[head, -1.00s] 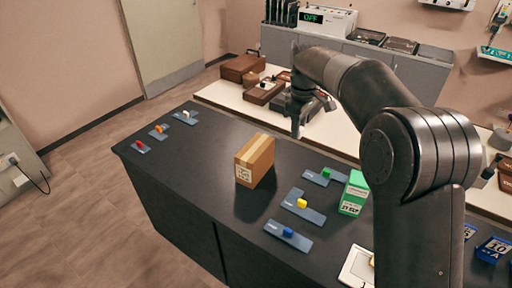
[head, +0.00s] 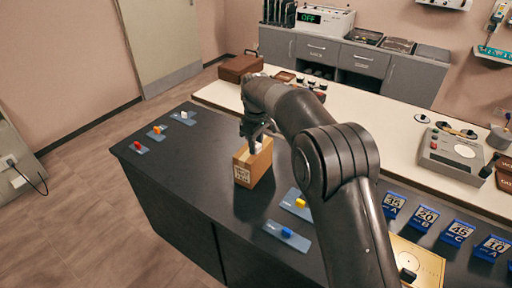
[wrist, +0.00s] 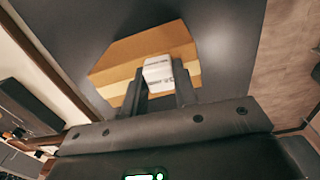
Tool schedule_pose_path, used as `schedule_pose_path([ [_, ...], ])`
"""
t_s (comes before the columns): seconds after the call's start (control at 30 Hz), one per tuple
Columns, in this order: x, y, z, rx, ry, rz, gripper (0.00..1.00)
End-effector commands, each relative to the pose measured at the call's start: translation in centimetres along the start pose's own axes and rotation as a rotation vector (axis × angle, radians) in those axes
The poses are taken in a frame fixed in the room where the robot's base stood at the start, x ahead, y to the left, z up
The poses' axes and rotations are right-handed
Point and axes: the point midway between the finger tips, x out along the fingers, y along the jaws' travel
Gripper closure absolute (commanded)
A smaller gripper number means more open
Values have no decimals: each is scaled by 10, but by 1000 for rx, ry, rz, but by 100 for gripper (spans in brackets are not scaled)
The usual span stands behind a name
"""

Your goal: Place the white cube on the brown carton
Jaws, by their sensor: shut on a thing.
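The white cube (wrist: 158,75) is held between the two fingers of my gripper (wrist: 159,92) in the wrist view. Dark print shows on the cube's side. The brown carton (wrist: 113,55), with a paler tape band, lies directly behind the cube in that view. My gripper (head: 256,146) is at the carton's top there, and only a small pale bit of the cube shows. I cannot tell whether the cube touches the carton.
The dark counter (head: 200,165) is clear left of the carton. Blue-grey plates with a white piece (head: 184,115), an orange piece (head: 157,129) and a red piece (head: 138,145) lie at its far left. Plates with a yellow block (head: 300,203) and a blue block (head: 286,232) lie to the right.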

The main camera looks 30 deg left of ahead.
Motion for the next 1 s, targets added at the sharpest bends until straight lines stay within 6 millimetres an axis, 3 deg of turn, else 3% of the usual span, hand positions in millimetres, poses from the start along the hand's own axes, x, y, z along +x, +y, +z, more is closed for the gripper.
schedule_pose_path([
  [0.1,14,0,0,0,-2,0,95],
  [0.47,18,0,1,0,-1,-1,95],
  [0.5,18,0,0,0,-1,0,70],
  [0.7,18,0,0,0,-1,0,54],
  [1.0,15,0,0,0,0,1,52],
])
